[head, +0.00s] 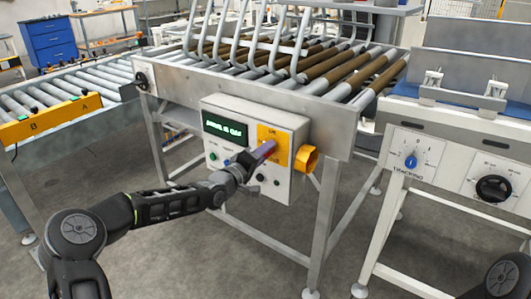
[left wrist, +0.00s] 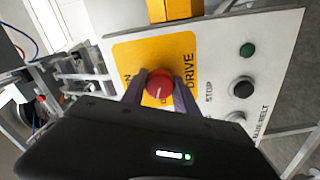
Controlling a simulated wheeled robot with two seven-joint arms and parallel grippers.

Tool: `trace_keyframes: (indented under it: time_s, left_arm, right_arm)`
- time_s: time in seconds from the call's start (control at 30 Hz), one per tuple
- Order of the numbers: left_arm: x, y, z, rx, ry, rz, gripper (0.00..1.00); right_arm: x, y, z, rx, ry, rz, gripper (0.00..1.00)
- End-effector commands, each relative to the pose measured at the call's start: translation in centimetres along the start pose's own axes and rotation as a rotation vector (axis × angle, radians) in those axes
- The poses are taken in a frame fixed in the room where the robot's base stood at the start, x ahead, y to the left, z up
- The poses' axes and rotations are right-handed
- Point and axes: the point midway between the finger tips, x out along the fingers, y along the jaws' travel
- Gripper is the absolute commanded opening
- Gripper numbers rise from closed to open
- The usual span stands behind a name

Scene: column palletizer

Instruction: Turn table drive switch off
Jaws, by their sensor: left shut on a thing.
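The control panel (head: 219,155) is a light grey box on the front of the roller table. It carries a green-lit display (head: 225,128) and a yellow drive plate (head: 270,132). In the left wrist view the drive switch is a round red knob (left wrist: 158,86) with a white mark, on the yellow plate labelled DRIVE (left wrist: 128,56). My left gripper (head: 264,152) reaches the plate from the lower left. Its two purple fingers (left wrist: 160,78) are shut on the red knob, one on each side. In the head view the gripper hides the knob. My right gripper is out of view.
A yellow-orange housing (head: 307,159) sticks out at the panel's right side. Several small buttons are below the drive plate, including a green one (left wrist: 247,50). A machine with a blue tracking knob (head: 411,162) stands at right. Open floor lies in front.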

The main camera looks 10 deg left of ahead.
Motion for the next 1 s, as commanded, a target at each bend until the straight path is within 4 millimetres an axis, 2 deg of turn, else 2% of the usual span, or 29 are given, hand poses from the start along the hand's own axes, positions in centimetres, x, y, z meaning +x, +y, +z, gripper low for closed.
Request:
trace_keyframes:
  time_s: [0.2,0.5,1.0]
  left_arm:
    - [-0.1,-0.3,-0.1,-0.191,0.002,0.000,0.00]
    - [0.0,-0.1,0.0,-0.363,0.001,0.000,0.00]
    - [0.0,0.0,0.0,-0.413,0.000,-0.001,0.00]
  right_arm:
    - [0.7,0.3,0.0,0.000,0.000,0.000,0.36]
    - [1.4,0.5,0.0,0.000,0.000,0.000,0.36]
    - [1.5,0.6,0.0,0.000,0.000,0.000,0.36]
